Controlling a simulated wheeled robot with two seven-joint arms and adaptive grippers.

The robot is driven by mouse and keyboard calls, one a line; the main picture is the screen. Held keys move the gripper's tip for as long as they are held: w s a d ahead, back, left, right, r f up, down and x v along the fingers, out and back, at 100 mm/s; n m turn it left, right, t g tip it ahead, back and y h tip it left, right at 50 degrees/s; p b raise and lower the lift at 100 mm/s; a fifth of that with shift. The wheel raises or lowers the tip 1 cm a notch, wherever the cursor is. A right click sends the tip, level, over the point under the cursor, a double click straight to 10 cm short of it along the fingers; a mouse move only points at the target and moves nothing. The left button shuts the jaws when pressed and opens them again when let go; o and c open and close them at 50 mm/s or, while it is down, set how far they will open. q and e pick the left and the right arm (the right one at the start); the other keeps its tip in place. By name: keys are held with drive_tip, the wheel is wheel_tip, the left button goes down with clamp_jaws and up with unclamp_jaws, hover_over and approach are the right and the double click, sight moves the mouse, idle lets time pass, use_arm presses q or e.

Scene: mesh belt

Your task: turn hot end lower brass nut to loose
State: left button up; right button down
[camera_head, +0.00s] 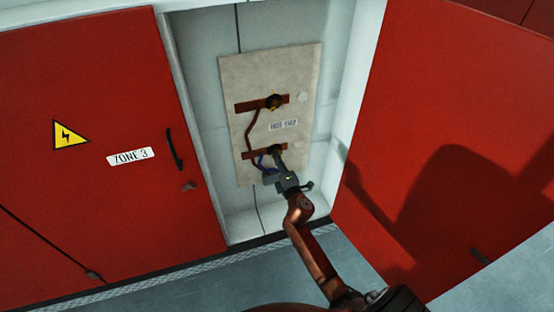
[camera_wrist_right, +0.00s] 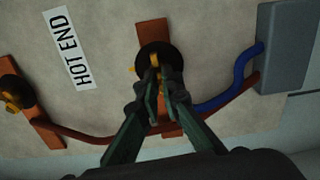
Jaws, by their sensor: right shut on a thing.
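The lower brass nut (camera_wrist_right: 156,60) sits on a dark round washer on the lower copper bar (camera_head: 252,155), on a pale panel. My right gripper (camera_head: 278,156) reaches up to it from below. In the right wrist view its two green fingers (camera_wrist_right: 161,78) are shut on the nut and cover most of it; small brass edges show beside the tips. The "HOT END" label (camera_wrist_right: 73,48) is beside the bars. The upper brass nut (camera_head: 274,102) is on the upper copper bar (camera_head: 246,106), clear of the gripper. My left gripper is not in view.
The pale panel (camera_head: 300,75) is inside an open cabinet, between a closed red door (camera_head: 80,200) and an open red door (camera_head: 450,120). Brown and blue wires (camera_wrist_right: 228,93) run near the lower bar, to a grey box (camera_wrist_right: 284,45).

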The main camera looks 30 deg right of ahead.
drive_tip(key=n, duration=0.4)
drive_tip(key=shift+f+n, duration=0.2)
drive_tip(key=shift+n, duration=0.2)
idle(0.4)
drive_tip(key=c, duration=2.1)
unclamp_jaws()
drive_tip(key=shift+s, duration=0.1)
drive_tip(key=v, duration=1.1)
drive_tip(key=shift+s, duration=0.4)
